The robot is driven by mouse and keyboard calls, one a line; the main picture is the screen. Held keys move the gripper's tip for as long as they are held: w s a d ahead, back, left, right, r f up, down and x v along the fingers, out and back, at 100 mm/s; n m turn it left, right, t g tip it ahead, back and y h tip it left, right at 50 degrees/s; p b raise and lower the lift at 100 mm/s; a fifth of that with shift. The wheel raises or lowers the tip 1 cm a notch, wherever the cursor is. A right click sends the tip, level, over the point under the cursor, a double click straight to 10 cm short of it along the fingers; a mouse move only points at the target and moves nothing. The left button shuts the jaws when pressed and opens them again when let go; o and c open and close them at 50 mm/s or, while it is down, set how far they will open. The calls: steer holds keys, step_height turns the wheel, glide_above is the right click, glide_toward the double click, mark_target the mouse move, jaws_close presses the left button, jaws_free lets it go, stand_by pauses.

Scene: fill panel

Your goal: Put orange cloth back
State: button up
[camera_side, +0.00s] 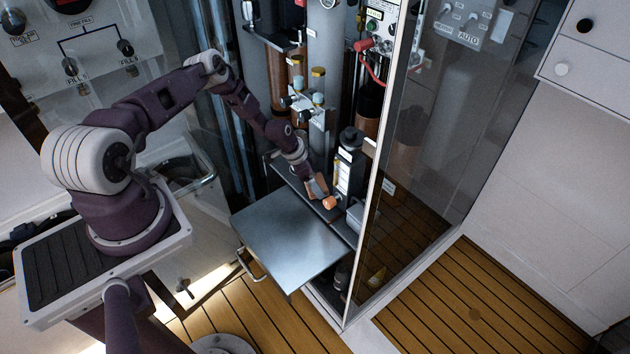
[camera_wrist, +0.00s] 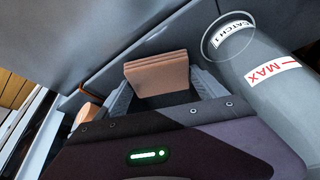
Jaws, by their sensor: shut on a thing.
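The orange cloth (camera_wrist: 157,74) shows in the wrist view as a folded, layered, salmon-orange block. It is between the two fingers of my gripper (camera_wrist: 160,90), which is shut on it. In the side view my gripper (camera_side: 312,182) is low beside the dark bottle, near the back right edge of the metal shelf. The cloth (camera_side: 318,187) shows there as a small orange patch at the fingertips. I cannot tell whether the cloth touches the surface below it.
A small orange round piece (camera_side: 329,203) is close by, also in the wrist view (camera_wrist: 88,114). A dark labelled bottle (camera_side: 348,165) stands right beside my gripper. The metal shelf (camera_side: 287,238) is bare. A glass panel (camera_side: 425,150) closes the right side.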

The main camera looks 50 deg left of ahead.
steer(key=shift+w+f, duration=0.2)
steer(key=o, duration=1)
steer(key=shift+f, duration=0.1)
steer(key=shift+o, duration=0.2)
steer(key=v, duration=1.2)
steer(key=shift+s, duration=0.15)
